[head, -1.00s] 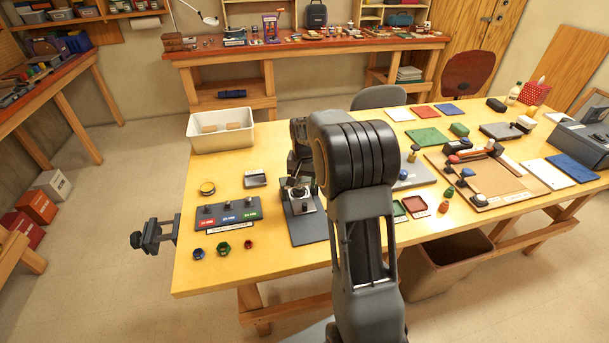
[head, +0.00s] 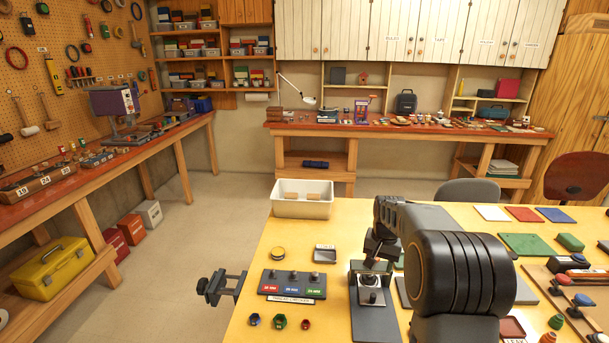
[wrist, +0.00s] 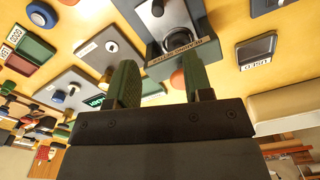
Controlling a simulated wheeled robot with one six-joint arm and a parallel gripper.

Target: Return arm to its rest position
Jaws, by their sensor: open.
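My arm reaches over the yellow workbench (head: 340,225) in the head view. My gripper (wrist: 160,78) shows in the wrist view with its two green-padded fingers apart and nothing held between them. In the head view the end of my arm hangs above a dark stand with a metal block (head: 370,290). The stand with its label also shows in the wrist view (wrist: 180,45), beyond the fingers. The fingertips are hard to make out in the head view, so I cannot tell their height above the bench.
A white bin (head: 302,207) stands at the bench's back left corner. A dark three-post panel (head: 292,284), several small coloured nuts and a vise (head: 222,287) lie to the left. Coloured mats and boards fill the right. Floor is open left of the bench.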

